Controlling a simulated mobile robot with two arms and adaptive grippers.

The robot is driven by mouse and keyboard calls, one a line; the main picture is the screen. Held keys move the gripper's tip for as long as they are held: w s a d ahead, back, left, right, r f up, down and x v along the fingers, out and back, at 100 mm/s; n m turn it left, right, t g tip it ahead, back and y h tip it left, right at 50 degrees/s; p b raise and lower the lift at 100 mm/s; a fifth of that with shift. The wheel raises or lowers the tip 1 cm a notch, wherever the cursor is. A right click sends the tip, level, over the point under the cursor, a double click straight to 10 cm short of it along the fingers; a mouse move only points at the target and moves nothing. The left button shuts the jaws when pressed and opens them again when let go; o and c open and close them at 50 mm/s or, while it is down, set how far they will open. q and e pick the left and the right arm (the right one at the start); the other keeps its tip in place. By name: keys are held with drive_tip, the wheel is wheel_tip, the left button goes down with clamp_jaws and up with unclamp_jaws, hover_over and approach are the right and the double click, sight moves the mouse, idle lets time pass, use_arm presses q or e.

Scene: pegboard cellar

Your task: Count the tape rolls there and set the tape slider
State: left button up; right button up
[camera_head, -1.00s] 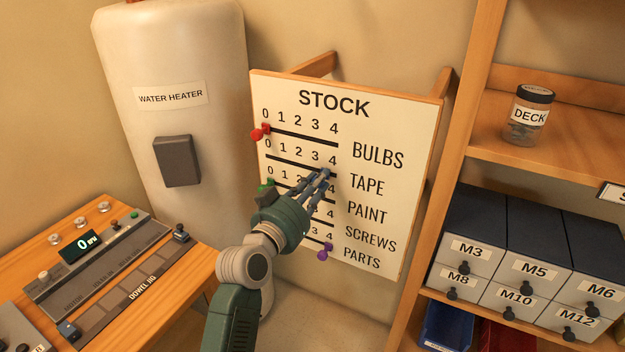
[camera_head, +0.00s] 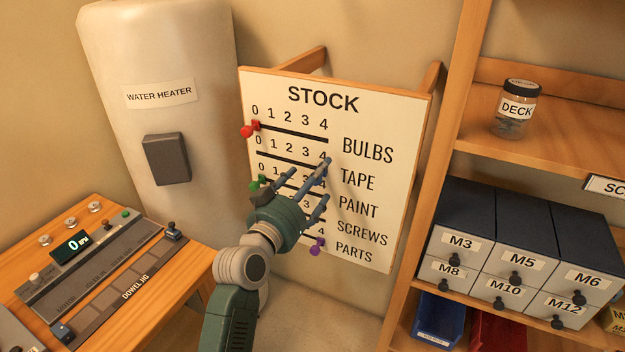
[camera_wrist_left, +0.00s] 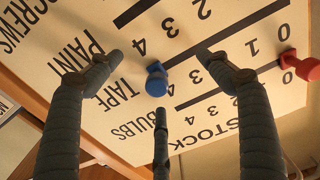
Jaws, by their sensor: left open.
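The STOCK board (camera_head: 290,83) hangs tilted on the wall, with rows BULBS, TAPE, PAINT, SCREWS and PARTS marked 0 to 4. In the left wrist view, the blue tape slider knob (camera_wrist_left: 156,80) sits at the 4 end of the TAPE line. In the head view my fingers mostly hide it. My left gripper (camera_head: 316,180) is open in front of the board. In the left wrist view its three fingers (camera_wrist_left: 165,85) are spread around the knob, with visible gaps. No tape rolls are visible. My right gripper is out of view.
A red knob (camera_head: 248,131) is at 0 on BULBS. A green knob (camera_head: 256,183) is at the left of the PAINT row. Shelves with a DECK jar (camera_head: 515,108) and drawers (camera_head: 520,262) stand right; a workbench (camera_head: 190,262) stands left.

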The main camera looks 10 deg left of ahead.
use_arm(q)
drive_tip(key=shift+s+a, duration=0.1)
drive_tip(key=shift+s, duration=0.1)
drive_tip(key=p+v, duration=0.2)
drive_tip(key=v, duration=0.7)
idle(0.4)
drive_tip(key=shift+w+r, duration=0.1)
